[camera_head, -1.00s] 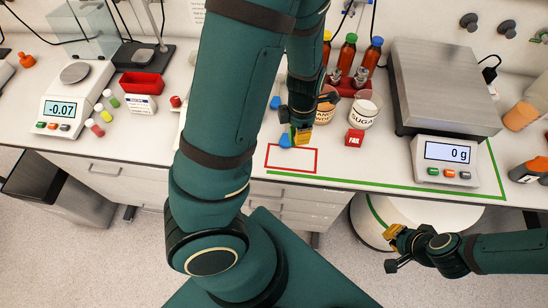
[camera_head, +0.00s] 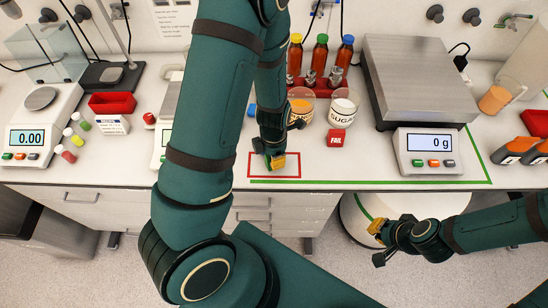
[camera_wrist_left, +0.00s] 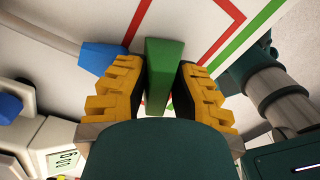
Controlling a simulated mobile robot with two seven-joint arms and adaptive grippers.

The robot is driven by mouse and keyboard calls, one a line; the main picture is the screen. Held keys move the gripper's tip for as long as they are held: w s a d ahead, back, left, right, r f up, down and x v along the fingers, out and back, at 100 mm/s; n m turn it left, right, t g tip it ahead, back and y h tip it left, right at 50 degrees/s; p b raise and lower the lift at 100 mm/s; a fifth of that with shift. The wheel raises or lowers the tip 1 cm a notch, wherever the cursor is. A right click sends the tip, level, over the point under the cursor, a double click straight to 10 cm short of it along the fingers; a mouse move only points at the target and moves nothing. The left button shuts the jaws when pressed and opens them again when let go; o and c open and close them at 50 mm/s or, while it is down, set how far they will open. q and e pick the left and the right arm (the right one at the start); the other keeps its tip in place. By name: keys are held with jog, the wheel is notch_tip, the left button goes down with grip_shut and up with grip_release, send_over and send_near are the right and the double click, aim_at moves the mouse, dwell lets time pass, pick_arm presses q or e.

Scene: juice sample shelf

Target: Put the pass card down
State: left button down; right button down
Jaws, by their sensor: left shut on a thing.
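The pass card is a green block (camera_wrist_left: 160,70) in the left wrist view. My left gripper (camera_wrist_left: 160,100) is shut on it, with one yellow finger on each side. In the head view my left gripper (camera_head: 276,161) is low over the red outlined rectangle (camera_head: 299,166) at the counter's front. A red FAIL block (camera_head: 336,139) stands to the right. My right gripper (camera_head: 379,243) is in front of the counter, away from the card; its opening is unclear.
A blue object (camera_wrist_left: 103,57) is close beside my left gripper. Behind are a sugar jar (camera_head: 343,106) and a red rack of bottles (camera_head: 321,82). A scale (camera_head: 430,150) stands right. A green line (camera_head: 370,182) runs along the front edge.

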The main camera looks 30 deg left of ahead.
pick_arm(q)
jog(key=shift+f, duration=0.1)
jog(key=shift+f, duration=0.15)
jog(key=c, duration=0.9)
grip_release()
jog(key=shift+r, duration=0.35)
notch_tip(320, 180, up, 10)
jog(key=p, duration=0.3)
jog(key=shift+a+r, duration=0.1)
jog(key=shift+r, duration=0.75)
